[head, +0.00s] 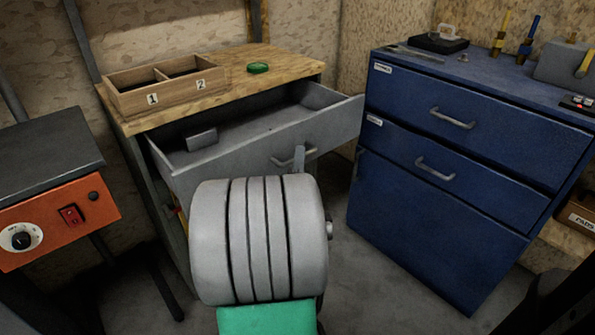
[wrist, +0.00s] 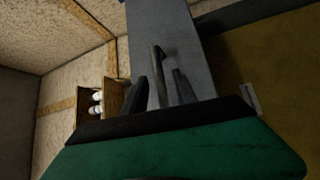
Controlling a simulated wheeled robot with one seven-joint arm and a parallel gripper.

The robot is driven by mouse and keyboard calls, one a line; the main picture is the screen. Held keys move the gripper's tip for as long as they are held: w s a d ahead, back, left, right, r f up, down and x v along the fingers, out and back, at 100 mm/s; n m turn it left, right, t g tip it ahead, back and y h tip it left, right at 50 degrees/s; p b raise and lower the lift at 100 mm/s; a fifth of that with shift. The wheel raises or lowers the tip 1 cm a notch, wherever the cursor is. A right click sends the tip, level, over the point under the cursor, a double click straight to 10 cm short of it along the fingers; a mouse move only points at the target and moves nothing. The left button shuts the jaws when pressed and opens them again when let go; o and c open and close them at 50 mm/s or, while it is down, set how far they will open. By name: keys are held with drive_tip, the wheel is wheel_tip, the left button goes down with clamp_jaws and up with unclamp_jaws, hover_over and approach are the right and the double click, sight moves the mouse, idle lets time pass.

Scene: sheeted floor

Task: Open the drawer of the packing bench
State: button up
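The wood-topped bench (head: 225,95) stands at the centre left, and its grey drawer (head: 245,165) is pulled well out, with the inside showing. A small grey block (head: 201,138) lies in the drawer at the left. The drawer's bar handle (head: 285,161) is partly hidden behind a finger of my gripper (head: 299,158). In the wrist view the handle (wrist: 158,75) lies between the two fingers of my gripper (wrist: 162,92). The fingers are apart, with a gap visible beside the bar. My arm hides the lower drawer front in the head view.
A blue cabinet (head: 450,190) with handled drawers stands close on the right. A two-part wooden box (head: 165,88) and a green round item (head: 258,68) sit on the bench top. An orange-fronted unit (head: 62,222) stands at the left. Floor shows between bench and cabinet.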

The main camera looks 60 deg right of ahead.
drive_tip(key=b+v, duration=0.1)
drive_tip(key=v, duration=0.5)
drive_tip(key=shift+b, duration=0.35)
drive_tip(key=shift+s+a+f, duration=0.1)
